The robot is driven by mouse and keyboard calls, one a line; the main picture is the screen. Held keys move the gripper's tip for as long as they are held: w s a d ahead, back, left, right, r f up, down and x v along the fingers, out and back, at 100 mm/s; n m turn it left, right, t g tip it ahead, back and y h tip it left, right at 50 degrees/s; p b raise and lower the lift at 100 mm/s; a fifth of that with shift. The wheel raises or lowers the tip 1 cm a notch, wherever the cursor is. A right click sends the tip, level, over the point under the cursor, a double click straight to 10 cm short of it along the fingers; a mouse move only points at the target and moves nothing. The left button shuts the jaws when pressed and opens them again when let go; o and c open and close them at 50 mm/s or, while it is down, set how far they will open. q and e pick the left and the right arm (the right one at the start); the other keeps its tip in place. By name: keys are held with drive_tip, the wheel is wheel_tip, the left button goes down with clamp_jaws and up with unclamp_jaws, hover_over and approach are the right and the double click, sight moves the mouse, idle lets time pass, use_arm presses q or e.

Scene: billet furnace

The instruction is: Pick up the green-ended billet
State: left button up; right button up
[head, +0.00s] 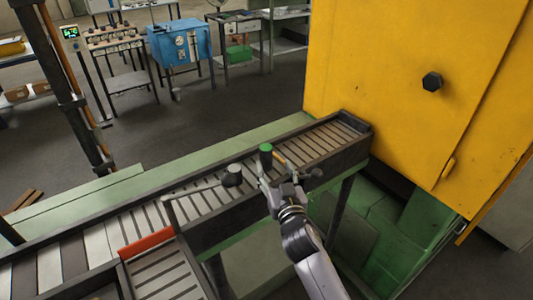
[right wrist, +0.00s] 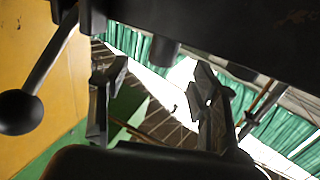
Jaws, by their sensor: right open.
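The green-ended billet (head: 265,150) is a short dark cylinder with a green top face. It stands upright on the roller conveyor in the head view, just beyond my right gripper. My right gripper (head: 272,170) is open over the conveyor's near side, close to the billet; I cannot tell whether they touch. In the right wrist view the two fingers of the gripper (right wrist: 160,105) stand apart with no billet clearly visible between them. My left gripper is not in view.
The roller conveyor (head: 120,232) runs up to the yellow furnace (head: 400,85) at the right. A grey-topped dark cylinder (head: 232,174) is left of the billet. A red-orange bar (head: 146,243) crosses the near side chute. Benches and a blue cabinet (head: 180,47) stand far back.

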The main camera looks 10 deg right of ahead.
sight(268, 156)
drive_tip(key=w, duration=0.3)
drive_tip(key=shift+w+a, duration=0.1)
drive_tip(key=shift+w, duration=0.1)
drive_tip(key=shift+w+a+f+p, duration=0.15)
drive_tip(key=shift+w+p, duration=0.25)
drive_tip(key=shift+w, duration=0.9)
drive_tip(key=shift+w+a+f+p, duration=0.1)
drive_tip(key=shift+w+p, duration=0.25)
drive_tip(key=shift+w, duration=0.95)
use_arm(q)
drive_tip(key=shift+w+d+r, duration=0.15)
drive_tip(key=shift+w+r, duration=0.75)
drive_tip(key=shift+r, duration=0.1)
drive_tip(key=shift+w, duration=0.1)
use_arm(e)
clamp_jaws()
drive_tip(key=shift+r, duration=0.15)
